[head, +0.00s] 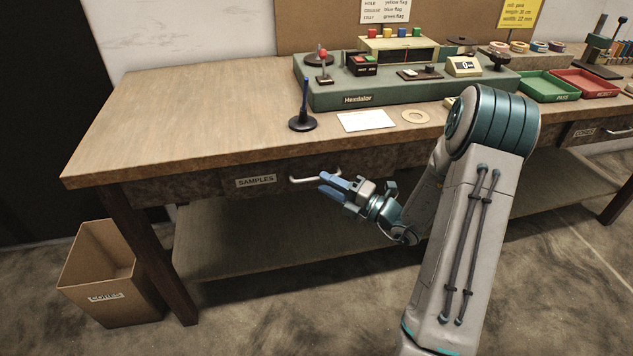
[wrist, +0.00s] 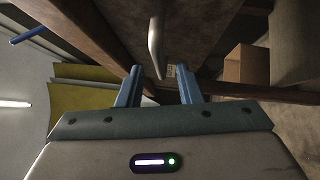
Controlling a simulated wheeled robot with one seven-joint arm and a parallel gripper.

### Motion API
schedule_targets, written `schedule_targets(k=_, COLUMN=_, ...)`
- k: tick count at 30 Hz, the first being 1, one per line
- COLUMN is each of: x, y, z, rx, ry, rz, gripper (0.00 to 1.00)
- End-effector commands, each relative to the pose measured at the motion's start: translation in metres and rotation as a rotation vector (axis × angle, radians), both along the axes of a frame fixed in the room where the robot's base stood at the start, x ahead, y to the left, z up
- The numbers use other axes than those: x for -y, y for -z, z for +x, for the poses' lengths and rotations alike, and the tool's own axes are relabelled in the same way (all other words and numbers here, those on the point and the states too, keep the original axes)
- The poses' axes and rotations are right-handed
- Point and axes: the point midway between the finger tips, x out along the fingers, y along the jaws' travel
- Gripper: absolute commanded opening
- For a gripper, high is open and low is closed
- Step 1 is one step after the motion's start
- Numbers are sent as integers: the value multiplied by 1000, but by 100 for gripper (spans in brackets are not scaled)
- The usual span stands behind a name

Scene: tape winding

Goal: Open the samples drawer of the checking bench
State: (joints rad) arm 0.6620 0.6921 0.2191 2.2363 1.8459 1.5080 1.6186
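The samples drawer (head: 215,190) is under the left part of the bench top, with a white SAMPLES label (head: 256,181). Its front looks flush with the bench, so it appears shut. A pale bar handle (head: 310,180) sits on its right part. My gripper (head: 328,184) is at the handle's right end, its blue fingers pointing left. In the wrist view the handle (wrist: 155,45) shows ahead of the gap between the fingers of my gripper (wrist: 160,82). The fingers are apart, with nothing seen held between them. I cannot tell whether they touch the handle.
The checking bench (head: 170,100) carries a green Hexdalor machine (head: 420,97), a blue-handled stand (head: 303,122), a white card (head: 367,121) and green and red trays. A cardboard cores bin (head: 105,285) stands by the left leg. A lower shelf (head: 260,240) lies below the drawer.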

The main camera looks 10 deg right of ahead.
Motion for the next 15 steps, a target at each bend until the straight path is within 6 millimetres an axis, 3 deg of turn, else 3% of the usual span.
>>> schedule_targets(k=6, x=-22, y=-3, z=21, rx=1, ry=-2, rz=-1, gripper=33)
schedule_targets(k=15, x=-28, y=-6, z=27, rx=1, ry=0, rz=-1, gripper=33)
